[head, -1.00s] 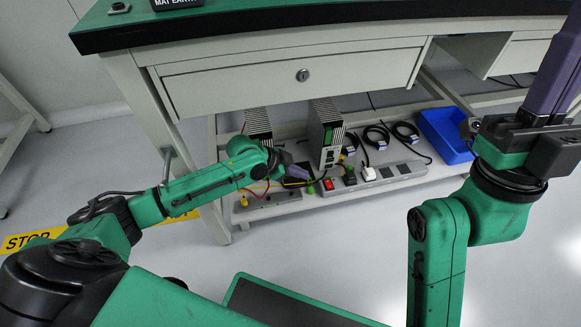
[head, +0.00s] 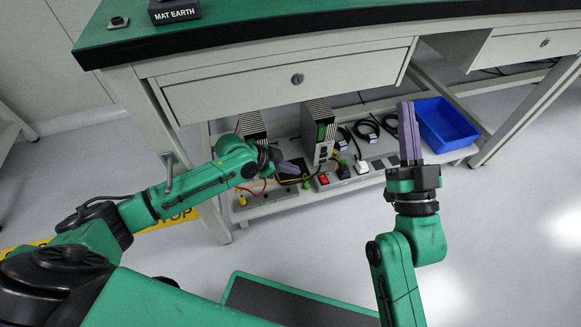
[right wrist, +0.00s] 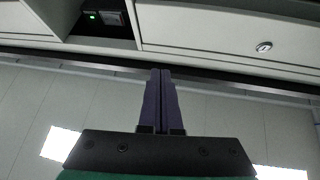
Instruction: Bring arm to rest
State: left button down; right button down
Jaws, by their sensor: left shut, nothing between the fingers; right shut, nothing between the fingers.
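My right arm (head: 408,240) rises from the bottom of the head view. Its gripper (head: 406,104) points up, with the purple fingers shut and nothing between them. It is in front of the lower shelf, left of the blue bin, touching nothing that I can see. In the right wrist view the same fingers (right wrist: 160,75) lie together below the bench drawers. My left arm (head: 190,190) reaches in from the left. Its gripper (head: 290,168) is low by the shelf devices, small and partly hidden by the wrist; its fingers look shut and empty.
The workbench (head: 250,40) has a closed drawer (head: 290,85) above the shelf. The shelf (head: 262,210) carries power units (head: 318,132), a power strip (head: 325,181), coiled cables (head: 367,128) and a blue bin (head: 445,122). A bench leg (head: 525,112) stands at right. The floor at right is clear.

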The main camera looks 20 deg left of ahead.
jog(key=shift+f, duration=0.1)
dwell(0.4)
